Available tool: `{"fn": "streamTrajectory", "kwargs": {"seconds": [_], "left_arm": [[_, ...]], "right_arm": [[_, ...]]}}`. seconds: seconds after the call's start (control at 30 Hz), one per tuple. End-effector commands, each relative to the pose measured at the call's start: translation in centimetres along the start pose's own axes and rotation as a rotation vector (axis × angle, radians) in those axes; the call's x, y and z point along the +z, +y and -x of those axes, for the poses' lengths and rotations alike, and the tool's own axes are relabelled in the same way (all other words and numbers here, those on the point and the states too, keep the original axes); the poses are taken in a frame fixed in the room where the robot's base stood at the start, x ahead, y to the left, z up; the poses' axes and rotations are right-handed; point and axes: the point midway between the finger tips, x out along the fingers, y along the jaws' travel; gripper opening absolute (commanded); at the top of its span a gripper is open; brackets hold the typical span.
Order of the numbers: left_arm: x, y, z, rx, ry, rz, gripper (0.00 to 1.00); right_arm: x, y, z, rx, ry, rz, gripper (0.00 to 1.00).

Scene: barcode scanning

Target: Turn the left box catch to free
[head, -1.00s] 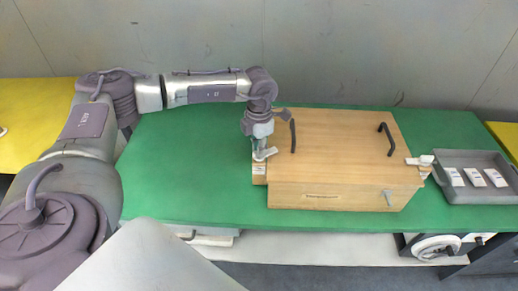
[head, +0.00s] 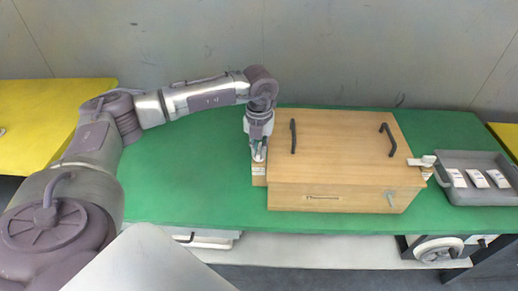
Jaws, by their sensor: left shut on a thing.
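A wooden box (head: 345,165) with two dark handles on its lid stands on the green table. My left gripper (head: 258,158) points down at the box's left side, right above the small wooden block there. It is shut on the left box catch, which is mostly hidden by the fingers. The right box catch (head: 424,161) is a pale piece at the box's right side. My right gripper is not in view.
A grey tray (head: 476,200) with several white packets (head: 478,179) stands to the right of the box. The green table (head: 190,165) is clear left of the box. Yellow tables (head: 45,115) flank it.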

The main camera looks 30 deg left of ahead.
Motion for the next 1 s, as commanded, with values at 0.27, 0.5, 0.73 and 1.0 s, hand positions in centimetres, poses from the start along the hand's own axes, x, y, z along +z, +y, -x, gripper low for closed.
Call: {"fn": "streamTrajectory", "kwargs": {"seconds": [0.27,0.5,0.73,1.0], "left_arm": [[0.23,0.01,0.24,-0.003,-0.008,0.117,0.00],[0.27,0.01,0.30,-0.003,-0.009,0.149,0.00],[0.30,0.02,0.32,-0.004,-0.009,0.152,0.00],[0.24,0.02,0.25,-0.003,-0.007,0.151,0.36]], "right_arm": [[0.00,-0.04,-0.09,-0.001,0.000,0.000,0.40],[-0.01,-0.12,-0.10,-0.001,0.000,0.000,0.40],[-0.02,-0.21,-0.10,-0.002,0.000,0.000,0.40],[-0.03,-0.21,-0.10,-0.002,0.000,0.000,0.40]]}}
